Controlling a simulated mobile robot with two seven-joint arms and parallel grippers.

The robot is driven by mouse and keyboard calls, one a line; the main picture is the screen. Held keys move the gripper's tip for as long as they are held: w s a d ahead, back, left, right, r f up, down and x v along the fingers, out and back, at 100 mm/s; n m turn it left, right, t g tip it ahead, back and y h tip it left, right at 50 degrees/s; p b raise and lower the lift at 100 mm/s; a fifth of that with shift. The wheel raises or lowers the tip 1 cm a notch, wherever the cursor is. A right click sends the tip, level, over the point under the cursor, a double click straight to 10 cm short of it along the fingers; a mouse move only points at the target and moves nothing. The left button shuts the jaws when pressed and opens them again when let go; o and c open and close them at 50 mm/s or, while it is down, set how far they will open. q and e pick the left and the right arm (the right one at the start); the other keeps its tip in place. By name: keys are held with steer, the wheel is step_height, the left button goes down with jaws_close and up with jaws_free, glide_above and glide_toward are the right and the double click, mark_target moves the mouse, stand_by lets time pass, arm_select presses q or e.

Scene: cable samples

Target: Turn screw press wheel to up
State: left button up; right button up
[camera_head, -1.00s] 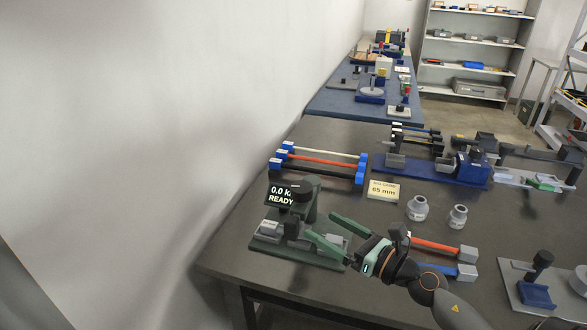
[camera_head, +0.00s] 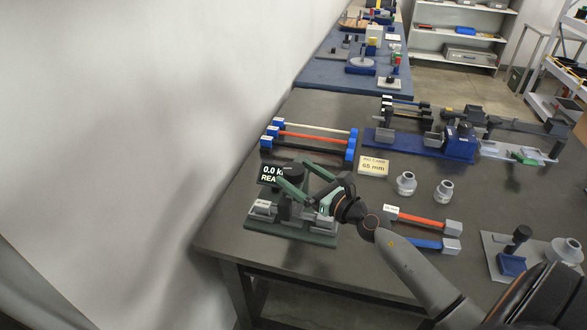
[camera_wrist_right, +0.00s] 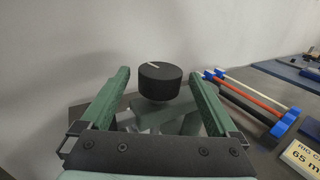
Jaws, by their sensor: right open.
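The screw press (camera_head: 292,232) stands on its green base at the near left of the dark table. Its black wheel (camera_wrist_right: 160,84) shows clearly in the right wrist view, with a white mark on top pointing away and slightly left. My right gripper (camera_head: 299,178) is at the press's top, and its fingers partly hide the wheel in the head view. In the right wrist view the open green fingers (camera_wrist_right: 159,76) stand on either side of the wheel, with gaps visible. My left gripper is not in view.
A display (camera_head: 270,174) sits at the press's left. Behind are colored cable samples (camera_head: 310,137) on blue-ended holders and a 65 mm sign (camera_head: 373,166). The wall is close on the left.

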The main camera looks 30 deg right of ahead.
steer(key=shift+w+a, duration=0.15)
steer(key=shift+w, duration=0.8)
steer(key=shift+c, duration=0.3)
